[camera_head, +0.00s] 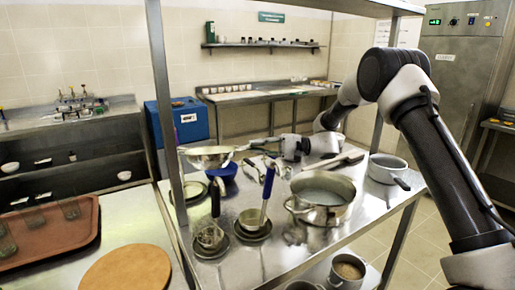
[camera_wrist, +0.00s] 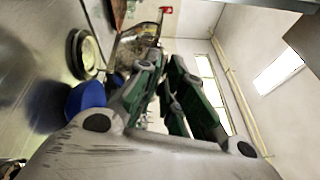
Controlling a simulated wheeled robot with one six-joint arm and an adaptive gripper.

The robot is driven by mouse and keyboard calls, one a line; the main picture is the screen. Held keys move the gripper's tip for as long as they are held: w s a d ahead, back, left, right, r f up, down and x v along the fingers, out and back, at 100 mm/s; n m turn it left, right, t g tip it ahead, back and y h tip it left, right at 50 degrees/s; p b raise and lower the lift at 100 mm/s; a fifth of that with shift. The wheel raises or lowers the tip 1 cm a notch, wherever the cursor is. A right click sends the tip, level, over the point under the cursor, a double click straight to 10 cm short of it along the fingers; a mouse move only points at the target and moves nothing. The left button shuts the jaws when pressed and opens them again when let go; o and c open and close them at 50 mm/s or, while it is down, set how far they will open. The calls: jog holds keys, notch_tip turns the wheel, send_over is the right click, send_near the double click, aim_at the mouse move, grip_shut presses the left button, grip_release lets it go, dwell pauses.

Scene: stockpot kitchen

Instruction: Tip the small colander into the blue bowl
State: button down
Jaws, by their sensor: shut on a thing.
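The small colander (camera_head: 207,157) is a shiny metal bowl with a handle pointing right, held in the air near the back left of the steel table. In the wrist view, the colander (camera_wrist: 138,48) lies beyond my fingertips. My gripper (camera_head: 257,144) is shut on its handle; the green-padded fingers show in the wrist view (camera_wrist: 165,62). The blue bowl (camera_head: 223,180) stands on the table below and slightly right of the colander, partly covered by it. The blue bowl (camera_wrist: 88,97) is also in the wrist view. The colander looks roughly level; its contents are not clear.
A large pot (camera_head: 322,213) stands right of the bowl, with a saucepan (camera_head: 388,168) behind it. A plate (camera_head: 187,193) lies left of the bowl. A shelf post (camera_head: 163,100) rises at the table's left edge.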

jog(key=w+d+m+t+y, duration=0.1)
jog(key=w+m+t, duration=0.7)
jog(key=m, duration=1.7)
jog(key=shift+w+f+m+y, duration=0.35)
jog(key=shift+w+y, duration=0.35)
jog(key=shift+w, duration=1.4)
jog(key=shift+d, duration=0.1)
